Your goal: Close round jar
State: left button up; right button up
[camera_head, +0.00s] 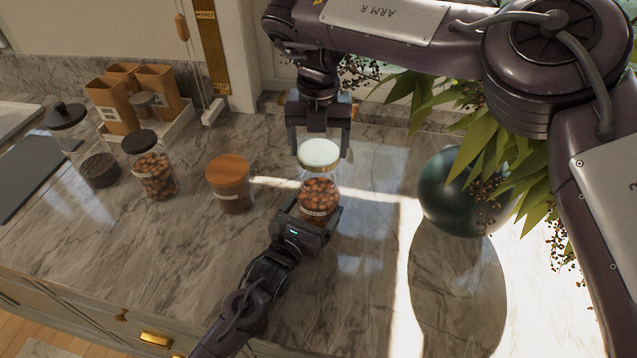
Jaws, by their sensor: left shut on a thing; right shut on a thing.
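A round glass jar (318,196) filled with reddish-brown nuts stands on the marble counter in the middle. My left gripper (318,216) is shut on the jar's lower body from the near side. A round lid (318,152), pale on top with a tan rim, is above the jar's mouth. My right gripper (319,142) points down from above and is shut on the lid, with a finger on each side. The lid looks roughly level. Whether it touches the jar's rim I cannot tell; clear glass shows below it.
A jar with a wooden lid (230,183), a dark-lidded nut jar (151,166) and another glass jar (88,146) stand to the left. A dark green round vase (462,196) with leafy branches stands at right. The counter (130,250) is clear at front left.

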aim_at(318, 184)
jog(key=shift+f, duration=1.95)
jog(key=shift+f, duration=0.9)
jog(key=shift+f, duration=0.5)
